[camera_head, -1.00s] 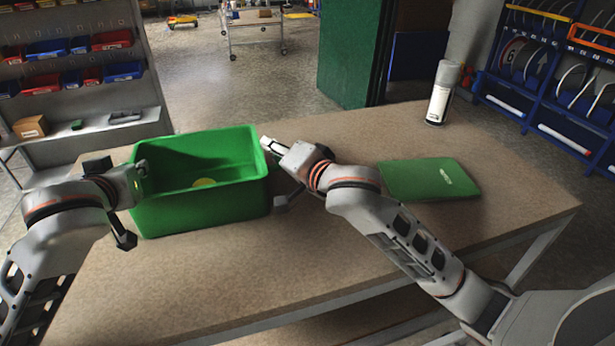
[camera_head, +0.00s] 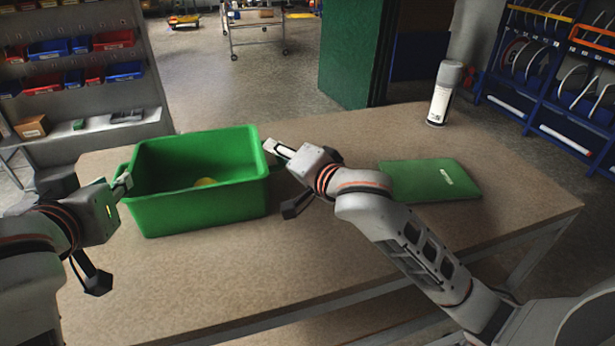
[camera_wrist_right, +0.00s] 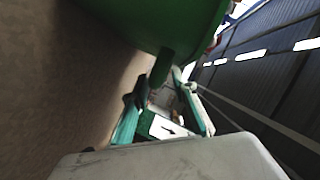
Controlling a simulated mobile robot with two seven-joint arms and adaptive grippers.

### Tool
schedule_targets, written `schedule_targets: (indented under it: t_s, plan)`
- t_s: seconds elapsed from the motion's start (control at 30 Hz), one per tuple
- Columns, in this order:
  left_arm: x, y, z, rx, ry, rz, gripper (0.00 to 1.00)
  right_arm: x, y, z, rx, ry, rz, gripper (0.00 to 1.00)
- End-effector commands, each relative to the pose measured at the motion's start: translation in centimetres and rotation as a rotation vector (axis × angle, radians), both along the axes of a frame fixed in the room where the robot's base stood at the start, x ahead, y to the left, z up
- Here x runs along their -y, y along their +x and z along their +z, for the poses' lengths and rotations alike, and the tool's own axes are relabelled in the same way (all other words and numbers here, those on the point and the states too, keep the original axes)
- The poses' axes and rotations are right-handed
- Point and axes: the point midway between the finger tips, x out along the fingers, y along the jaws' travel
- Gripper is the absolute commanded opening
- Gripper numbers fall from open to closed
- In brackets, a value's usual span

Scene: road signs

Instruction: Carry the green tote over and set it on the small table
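The green tote (camera_head: 200,212) stands upright on the brown-topped table (camera_head: 235,275), with a small yellow thing (camera_head: 205,182) inside. My left gripper (camera_head: 112,232) is open and empty at the tote's left end, its upper finger close to the rim; I cannot tell if it touches. My right gripper (camera_head: 283,178) is open at the tote's right end. In the right wrist view, a green handle (camera_wrist_right: 162,68) of the tote reaches between the spread fingers of this gripper (camera_wrist_right: 160,85). I cannot make out a separate small table.
A flat green case (camera_head: 430,180) and a white spray can (camera_head: 443,95) are on the table's right part. Shelves with bins (camera_head: 75,70) stand at the left, a blue rack (camera_head: 550,90) at the right. A wheeled metal trolley (camera_head: 257,28) is at the back.

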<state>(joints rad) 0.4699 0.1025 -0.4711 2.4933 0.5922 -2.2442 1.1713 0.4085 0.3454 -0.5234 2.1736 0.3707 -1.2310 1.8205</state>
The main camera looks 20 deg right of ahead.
Motion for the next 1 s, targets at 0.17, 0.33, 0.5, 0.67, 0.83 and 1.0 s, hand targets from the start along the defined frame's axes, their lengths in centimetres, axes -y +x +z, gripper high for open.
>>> schedule_targets:
  t_s: [0.17,0.33,0.5,0.67,0.83,1.0]
  plan:
    - [0.0,0.0,0.0,0.0,0.0,0.0,0.21,1.1,-3.5,0.8,-0.001,0.004,0.0,0.27]
    - [0.0,0.0,0.0,0.0,0.0,0.0,0.21,2.1,-6.5,1.6,-0.001,0.003,0.001,0.27]
    - [0.0,0.0,0.0,0.0,0.0,0.0,0.21,2.7,-8.5,2.1,0.0,0.001,0.001,0.27]
    - [0.0,0.0,0.0,0.0,0.0,0.0,0.21,3.0,-9.3,2.3,0.001,0.0,-0.001,0.27]
    - [0.0,0.0,0.0,0.0,0.0,0.0,0.21,3.1,-9.3,2.3,0.001,-0.001,-0.001,0.27]
    - [0.0,0.0,0.0,0.0,0.0,0.0,0.21,3.0,-9.3,2.3,0.0,0.0,0.0,0.27]
